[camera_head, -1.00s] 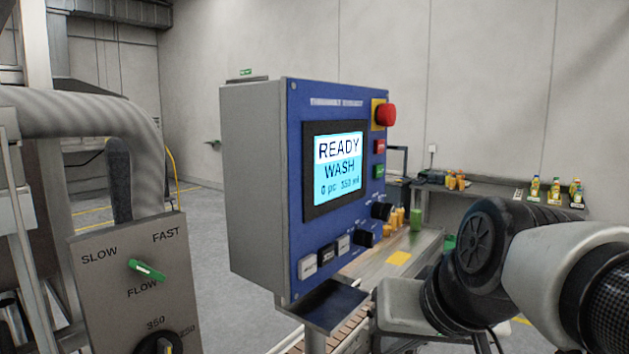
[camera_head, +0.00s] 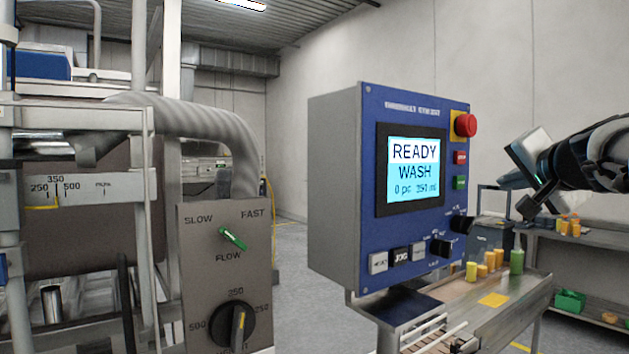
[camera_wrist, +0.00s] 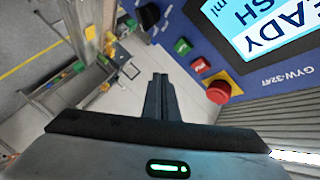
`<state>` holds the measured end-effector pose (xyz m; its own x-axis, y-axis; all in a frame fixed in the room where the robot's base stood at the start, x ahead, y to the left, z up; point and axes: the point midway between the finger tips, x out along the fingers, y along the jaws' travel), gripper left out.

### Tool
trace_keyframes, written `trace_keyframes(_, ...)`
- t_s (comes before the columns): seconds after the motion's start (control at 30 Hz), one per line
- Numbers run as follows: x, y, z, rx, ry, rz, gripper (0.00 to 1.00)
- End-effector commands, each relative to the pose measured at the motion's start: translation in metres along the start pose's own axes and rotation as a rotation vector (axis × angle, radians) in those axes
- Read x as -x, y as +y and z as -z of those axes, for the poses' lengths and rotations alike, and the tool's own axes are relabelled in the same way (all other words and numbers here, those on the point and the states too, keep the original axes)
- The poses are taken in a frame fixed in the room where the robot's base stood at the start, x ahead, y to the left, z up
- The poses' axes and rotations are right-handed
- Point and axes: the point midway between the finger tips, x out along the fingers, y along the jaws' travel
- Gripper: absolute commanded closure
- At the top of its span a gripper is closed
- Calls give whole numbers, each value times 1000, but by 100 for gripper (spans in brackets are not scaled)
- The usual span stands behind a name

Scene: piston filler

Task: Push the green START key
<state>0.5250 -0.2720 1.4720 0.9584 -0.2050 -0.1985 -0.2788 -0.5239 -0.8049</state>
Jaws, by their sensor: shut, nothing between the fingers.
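The green START key (camera_head: 460,182) is on the right edge of the blue control panel (camera_head: 345,240), below the red STOP key (camera_head: 460,157) and the red emergency button (camera_head: 465,125). In the wrist view the green key (camera_wrist: 183,46) shows above the fingers, with the red key (camera_wrist: 201,66) and the red mushroom button (camera_wrist: 218,91) to its right. My gripper (camera_wrist: 160,78) is shut and empty, its fingers together. In the head view my gripper (camera_head: 526,207) is to the right of the panel, apart from the keys.
The panel screen (camera_head: 413,170) reads READY, WASH. Black knobs (camera_head: 441,247) and pale keys (camera_head: 378,263) sit lower on the panel. Below right is a metal table (camera_head: 470,305) with yellow, orange and green pieces. A grey box with a green FLOW switch (camera_head: 233,239) stands left.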

Motion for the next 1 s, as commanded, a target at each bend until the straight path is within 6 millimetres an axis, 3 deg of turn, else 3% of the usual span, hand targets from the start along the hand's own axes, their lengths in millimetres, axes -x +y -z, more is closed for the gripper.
trace_keyframes(0.1,6,17,11,-39,9,-31,100)
trace_keyframes(0.33,7,24,13,-59,10,-42,100)
trace_keyframes(0.67,5,22,12,-57,8,-42,100)
trace_keyframes(1.0,-24,-1,-6,-56,5,-42,100)
